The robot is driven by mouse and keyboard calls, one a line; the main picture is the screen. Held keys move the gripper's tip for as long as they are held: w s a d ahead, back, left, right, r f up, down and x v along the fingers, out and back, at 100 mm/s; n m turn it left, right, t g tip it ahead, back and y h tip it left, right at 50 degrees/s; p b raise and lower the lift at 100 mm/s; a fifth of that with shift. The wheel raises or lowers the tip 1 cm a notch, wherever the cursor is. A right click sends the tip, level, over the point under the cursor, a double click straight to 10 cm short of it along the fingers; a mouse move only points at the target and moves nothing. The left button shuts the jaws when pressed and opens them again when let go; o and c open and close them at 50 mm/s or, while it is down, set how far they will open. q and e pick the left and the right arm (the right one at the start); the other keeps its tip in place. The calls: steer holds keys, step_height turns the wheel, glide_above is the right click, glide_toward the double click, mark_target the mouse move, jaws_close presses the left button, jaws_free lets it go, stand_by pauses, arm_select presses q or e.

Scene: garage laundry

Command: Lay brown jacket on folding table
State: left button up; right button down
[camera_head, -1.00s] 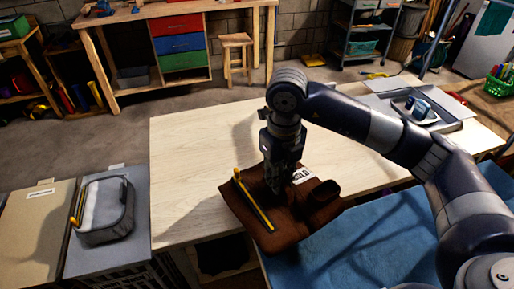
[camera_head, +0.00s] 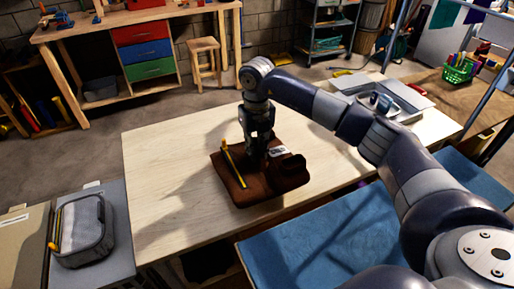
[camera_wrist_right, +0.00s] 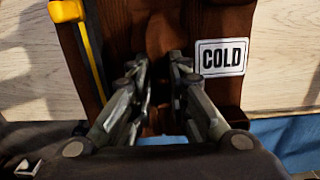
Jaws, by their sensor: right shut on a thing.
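The brown jacket (camera_head: 262,180) is a folded dark brown bundle with a yellow strip and a white "COLD" label. In the head view it is at the front edge of the pale wooden folding table (camera_head: 165,160), over the tabletop; I cannot tell whether its underside touches the wood. My right gripper (camera_head: 258,150) points down at the middle of the bundle. In the right wrist view the fingers (camera_wrist_right: 160,90) are shut on the brown jacket (camera_wrist_right: 155,35), between the yellow strip and the label. My left gripper is not in view.
A blue surface (camera_head: 320,245) lies in front of the table. A grey tray (camera_head: 400,105) with items is at the table's far right. The table's left part is clear. A wooden workbench (camera_head: 130,20) is behind.

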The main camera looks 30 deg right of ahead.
steer(key=shift+w+d, duration=0.35)
steer(key=shift+w, duration=0.25)
steer(key=shift+w+d, duration=0.35)
steer(key=shift+w, duration=0.25)
steer(key=shift+f+p, duration=1)
steer(key=shift+f, duration=0.95)
steer(key=c, duration=1.5)
jaws_free()
steer(key=shift+s, duration=0.1)
steer(key=shift+c, duration=0.2)
